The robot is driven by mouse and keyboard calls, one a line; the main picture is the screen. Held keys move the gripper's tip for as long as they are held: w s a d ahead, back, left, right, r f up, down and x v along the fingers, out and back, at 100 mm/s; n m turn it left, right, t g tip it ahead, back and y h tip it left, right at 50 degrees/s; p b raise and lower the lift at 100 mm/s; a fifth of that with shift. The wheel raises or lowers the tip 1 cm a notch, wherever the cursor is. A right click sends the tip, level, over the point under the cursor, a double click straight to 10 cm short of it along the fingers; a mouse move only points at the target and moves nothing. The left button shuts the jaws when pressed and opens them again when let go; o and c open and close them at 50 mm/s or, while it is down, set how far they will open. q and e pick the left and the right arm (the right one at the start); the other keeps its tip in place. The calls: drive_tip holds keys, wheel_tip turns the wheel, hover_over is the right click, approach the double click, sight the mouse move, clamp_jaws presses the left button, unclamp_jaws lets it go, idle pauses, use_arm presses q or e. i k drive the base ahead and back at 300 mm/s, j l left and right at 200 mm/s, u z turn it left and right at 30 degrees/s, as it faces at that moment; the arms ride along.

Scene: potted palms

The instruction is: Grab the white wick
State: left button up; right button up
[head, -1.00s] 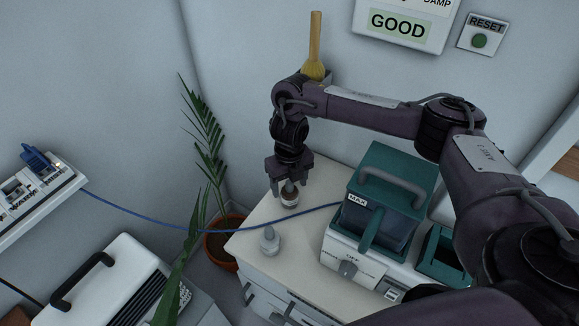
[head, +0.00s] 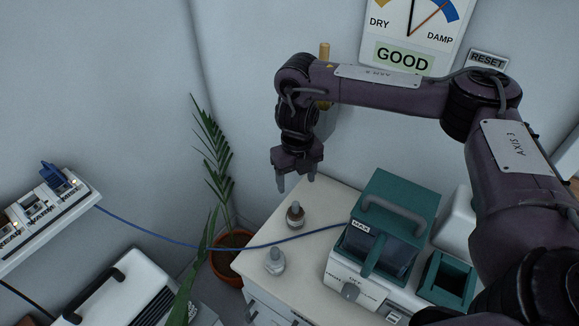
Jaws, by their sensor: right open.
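Two small knobbed pieces stand on the cream cabinet top (head: 322,232). The nearer one is pale grey-white all over (head: 274,262) and looks most like the white wick. The farther one has a brown-grey top and a dark band above a pale base (head: 296,217). My right gripper (head: 296,182) points down above the farther piece, fingers apart, with nothing between them. It is clear of both pieces, and the pale one is nearer the cabinet's front left edge. My left gripper is not in view.
A white machine with a teal tank (head: 400,205) and a teal open box (head: 446,279) stand right of the pieces. A blue cable (head: 190,243) crosses the cabinet between the two pieces. A potted palm (head: 232,238) stands left. A gauge panel (head: 415,35) reads GOOD.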

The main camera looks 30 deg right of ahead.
sight(275, 259)
drive_tip(key=k+j, duration=0.65)
drive_tip(key=k, duration=0.25)
